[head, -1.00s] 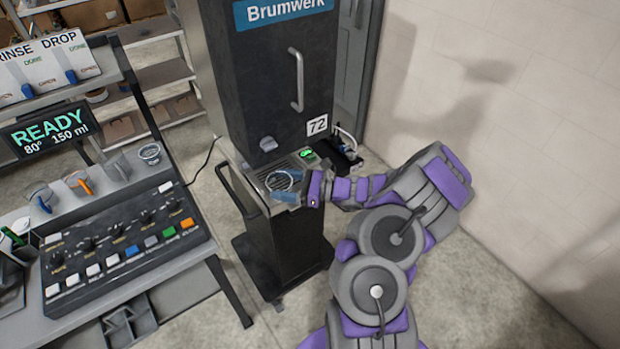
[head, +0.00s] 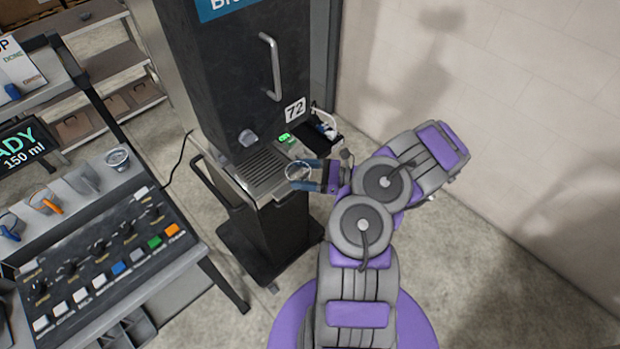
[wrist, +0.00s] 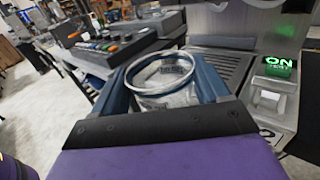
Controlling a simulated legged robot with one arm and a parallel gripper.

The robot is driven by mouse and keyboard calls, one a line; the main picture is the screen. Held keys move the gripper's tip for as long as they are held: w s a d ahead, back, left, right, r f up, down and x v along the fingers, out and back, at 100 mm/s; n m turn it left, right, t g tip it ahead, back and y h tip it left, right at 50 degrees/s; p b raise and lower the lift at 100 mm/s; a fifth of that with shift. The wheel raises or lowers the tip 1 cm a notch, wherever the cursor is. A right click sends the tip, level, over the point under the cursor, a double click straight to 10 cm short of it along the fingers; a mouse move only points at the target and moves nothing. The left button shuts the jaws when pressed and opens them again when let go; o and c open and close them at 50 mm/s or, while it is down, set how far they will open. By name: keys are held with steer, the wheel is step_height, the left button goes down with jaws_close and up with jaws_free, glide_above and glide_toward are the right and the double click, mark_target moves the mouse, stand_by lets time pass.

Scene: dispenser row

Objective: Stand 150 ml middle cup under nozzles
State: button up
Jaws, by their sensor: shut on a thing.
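A clear cup (head: 298,171) with a pale rim is held between the blue fingers of my gripper (head: 306,176). In the wrist view the cup (wrist: 162,80) stands between both fingers, its round opening facing up. My gripper is shut on it, just off the front right edge of the dispenser's slotted drip tray (head: 260,170). The tray also shows in the wrist view (wrist: 222,66), beyond and to the right of the cup. A grey nozzle block (head: 247,138) sits on the black dispenser (head: 235,75) above the tray. The cup's marking is too unclear to read.
A green lit ON switch (wrist: 278,68) is beside the tray. A black side tray with small items (head: 322,133) is at the dispenser's right. Open floor lies at right.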

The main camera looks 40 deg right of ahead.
steer(key=w+a+b, duration=0.2)
steer(key=w+b, duration=0.1)
steer(key=w, duration=0.1)
steer(key=w+a+b, duration=0.2)
steer(key=w, duration=0.3)
steer(key=w+a+f+b, duration=0.1)
steer(key=w+a+b, duration=0.1)
steer(key=w, duration=0.3)
steer(key=shift+b, duration=0.85)
steer(key=shift+w+a+f, duration=0.15)
steer(key=shift+w, duration=0.1)
steer(key=shift+f, duration=0.7)
steer(key=shift+f, duration=0.55)
steer(key=o, duration=1)
steer(key=p+v, duration=0.3)
steer(key=v, duration=1.4)
steer(key=shift+s+d, duration=0.15)
steer(key=shift+d, duration=0.15)
